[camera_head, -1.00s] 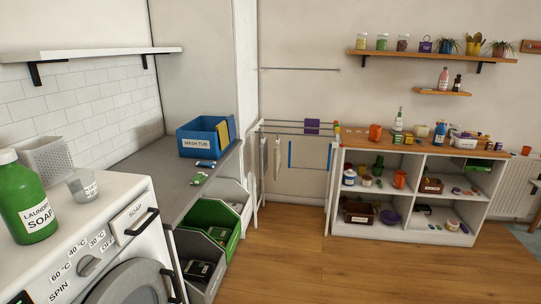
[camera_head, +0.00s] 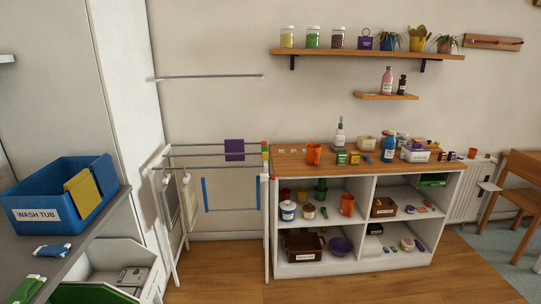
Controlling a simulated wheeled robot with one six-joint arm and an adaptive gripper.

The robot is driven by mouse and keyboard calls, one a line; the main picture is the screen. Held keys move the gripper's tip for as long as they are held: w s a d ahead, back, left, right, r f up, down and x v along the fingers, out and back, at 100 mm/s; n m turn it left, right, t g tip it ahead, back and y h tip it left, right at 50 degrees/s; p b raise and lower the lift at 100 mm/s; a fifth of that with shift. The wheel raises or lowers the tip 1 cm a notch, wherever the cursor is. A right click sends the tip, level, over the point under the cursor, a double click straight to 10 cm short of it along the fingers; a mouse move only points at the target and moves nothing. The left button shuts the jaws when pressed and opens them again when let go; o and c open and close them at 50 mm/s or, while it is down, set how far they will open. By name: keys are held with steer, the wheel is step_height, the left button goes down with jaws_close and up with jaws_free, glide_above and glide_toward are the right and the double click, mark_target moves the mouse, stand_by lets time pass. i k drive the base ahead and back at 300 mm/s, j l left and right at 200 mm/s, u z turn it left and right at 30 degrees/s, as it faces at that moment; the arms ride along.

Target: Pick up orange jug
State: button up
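An orange jug-like vessel (camera_head: 314,154) stands upright on the wooden top of the white cube shelf (camera_head: 368,187), near its left end. A second orange vessel (camera_head: 347,204) stands in the upper left compartment, close to the middle divider. Both are small in view, and I cannot tell for sure which one is the jug. A smaller orange cup-like thing (camera_head: 472,153) shows at the right, beyond the shelf. My gripper is not in view.
A drying rack (camera_head: 267,230) stands just left of the shelf. A grey counter with a blue wash tub (camera_head: 40,213) is at the near left. Wooden floor (camera_head: 390,287) in front of the shelf is clear. A wooden chair (camera_head: 522,190) stands at the right.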

mark_target(313, 150)
steer(key=i+z, duration=0.15)
steer(key=i, duration=0.45)
steer(key=i+z, duration=0.2)
steer(key=i, duration=0.35)
steer(key=i+j+z, duration=0.15)
steer(key=i, duration=0.45)
steer(key=i+l+u, duration=0.3)
steer(key=i+l, duration=0.45)
steer(key=i+l+u, duration=0.25)
steer(key=i+l, duration=0.6)
steer(key=l, duration=0.1)
